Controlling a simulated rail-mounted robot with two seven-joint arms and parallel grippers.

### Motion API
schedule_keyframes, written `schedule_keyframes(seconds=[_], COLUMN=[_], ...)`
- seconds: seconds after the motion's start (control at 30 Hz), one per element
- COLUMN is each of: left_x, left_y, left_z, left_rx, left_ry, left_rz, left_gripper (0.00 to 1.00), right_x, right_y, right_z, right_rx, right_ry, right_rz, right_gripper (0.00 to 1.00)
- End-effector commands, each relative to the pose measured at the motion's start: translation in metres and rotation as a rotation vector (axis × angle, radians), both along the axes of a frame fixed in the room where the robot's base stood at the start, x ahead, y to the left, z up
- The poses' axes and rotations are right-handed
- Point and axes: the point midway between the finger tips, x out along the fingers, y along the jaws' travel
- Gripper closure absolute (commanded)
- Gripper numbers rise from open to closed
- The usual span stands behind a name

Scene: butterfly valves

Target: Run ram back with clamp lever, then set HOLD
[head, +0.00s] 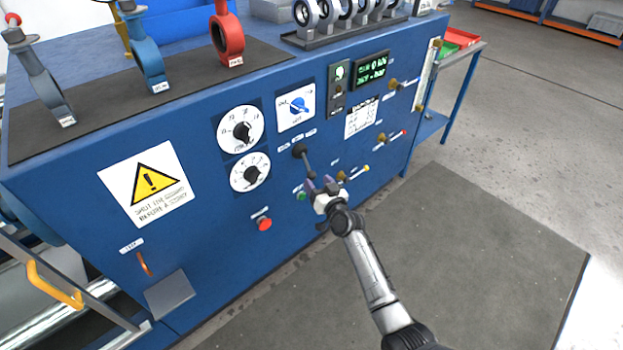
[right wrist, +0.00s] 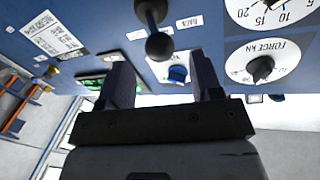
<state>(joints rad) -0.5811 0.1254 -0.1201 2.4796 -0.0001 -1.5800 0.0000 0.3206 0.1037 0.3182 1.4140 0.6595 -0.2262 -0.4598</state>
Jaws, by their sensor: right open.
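The black lever (head: 306,162) on the blue front panel points down and slightly right from its round hub. In the right wrist view its dark ball end (right wrist: 159,46) shows between and just beyond my fingertips. My right gripper (head: 320,186) is open, at the lever's lower end; I cannot tell whether it touches. The gripper also shows in the right wrist view (right wrist: 162,65), with nothing clamped between its fingers. A blue selector knob (head: 298,106) on a white plate sits above the lever; it also shows in the wrist view (right wrist: 177,75). Its plate lettering is too small to read surely. My left gripper is out of view.
Two black-knobbed dials (head: 241,132) (head: 251,174) lie left of the lever. A green button (head: 301,196) sits close to my gripper, a red button (head: 264,223) lower left. A lit display (head: 371,70) is above. Floor at right is clear.

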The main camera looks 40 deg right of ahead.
Motion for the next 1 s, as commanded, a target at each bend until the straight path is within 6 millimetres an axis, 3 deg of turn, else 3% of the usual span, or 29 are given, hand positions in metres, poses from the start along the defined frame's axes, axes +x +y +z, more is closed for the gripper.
schedule_keyframes(seconds=[0.3, 0.8, 1.0], left_x=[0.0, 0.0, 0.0], left_y=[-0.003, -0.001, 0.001], left_z=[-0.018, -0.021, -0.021], left_rx=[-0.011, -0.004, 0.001], left_ry=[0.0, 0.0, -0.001], left_rz=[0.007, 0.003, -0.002], left_gripper=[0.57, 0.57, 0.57], right_x=[0.038, 0.047, 0.046], right_y=[-0.008, -0.009, -0.009], right_z=[-0.002, 0.0, 0.0], right_rx=[0.0, 0.0, 0.0], right_ry=[0.0, 0.001, 0.0], right_rz=[0.0, 0.0, 0.0], right_gripper=[0.41, 0.41, 0.6])
